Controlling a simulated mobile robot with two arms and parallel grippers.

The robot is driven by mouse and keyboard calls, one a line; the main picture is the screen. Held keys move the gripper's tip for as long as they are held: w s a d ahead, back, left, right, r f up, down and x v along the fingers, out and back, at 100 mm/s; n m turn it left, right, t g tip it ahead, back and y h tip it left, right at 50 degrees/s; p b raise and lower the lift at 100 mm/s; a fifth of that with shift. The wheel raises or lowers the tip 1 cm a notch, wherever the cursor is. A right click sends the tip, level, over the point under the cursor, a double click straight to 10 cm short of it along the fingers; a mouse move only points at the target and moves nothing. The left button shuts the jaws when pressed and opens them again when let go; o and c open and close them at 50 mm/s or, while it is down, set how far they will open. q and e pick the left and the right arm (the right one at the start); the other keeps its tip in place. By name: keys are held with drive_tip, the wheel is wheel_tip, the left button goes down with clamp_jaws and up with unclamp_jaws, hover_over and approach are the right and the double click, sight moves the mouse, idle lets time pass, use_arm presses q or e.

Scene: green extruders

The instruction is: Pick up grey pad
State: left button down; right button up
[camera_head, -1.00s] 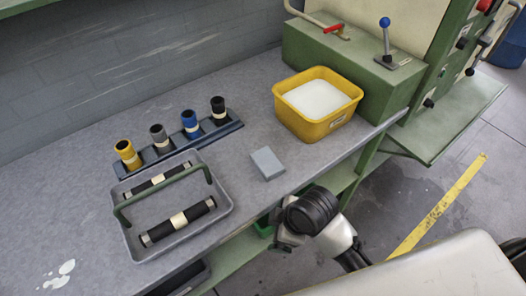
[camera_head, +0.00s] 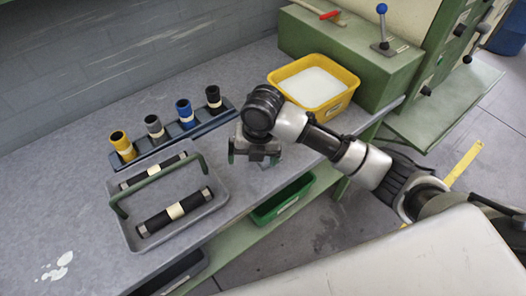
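The grey pad is hidden now behind my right gripper and wrist; in the earlier frame it lies flat on the grey bench top, in front of the yellow bin. My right gripper (camera_head: 254,158) points down over that part of the bench, its two fingers spread apart. I cannot tell how high it is above the pad or whether it touches it. My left gripper is not in view.
A yellow bin (camera_head: 333,107) with white contents stands behind my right arm. A grey tray (camera_head: 215,213) with a green handle holds two black rollers. A rack (camera_head: 164,150) holds several coloured cylinders. A green bin (camera_head: 283,200) sits below the bench edge.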

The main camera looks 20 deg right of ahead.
drive_tip(key=w+d+r+n+h, duration=0.2)
drive_tip(key=w+d+r+n, duration=0.3)
drive_tip(key=n, duration=0.1)
drive_tip(key=shift+g, duration=0.3)
drive_tip(key=f, duration=0.5)
drive_tip(key=shift+w+a+f, duration=0.1)
drive_tip(key=shift+w+a, duration=0.05)
drive_tip(key=shift+a, duration=0.05)
drive_tip(key=shift+a+f+p, duration=0.15)
drive_tip(key=shift+f+p, duration=0.75)
drive_tip(key=shift+f, duration=1.8)
drive_tip(key=c, duration=1)
drive_tip(key=shift+r, duration=0.6)
wheel_tip(320, 180, up, 3)
drive_tip(key=shift+f+b, duration=0.1)
drive_tip(key=shift+b, duration=0.4)
drive_tip(key=s+d+r, duration=0.2)
drive_tip(key=s, duration=0.1)
drive_tip(key=s+d+r, duration=0.1)
drive_tip(key=s+r, duration=0.1)
drive_tip(key=s, duration=0.2)
drive_tip(key=s+d+r+b, duration=0.1)
drive_tip(key=s+d+r, duration=0.1)
drive_tip(key=s+r, duration=0.1)
drive_tip(key=shift+s+d, duration=0.2)
drive_tip(key=shift+d, duration=0.15)
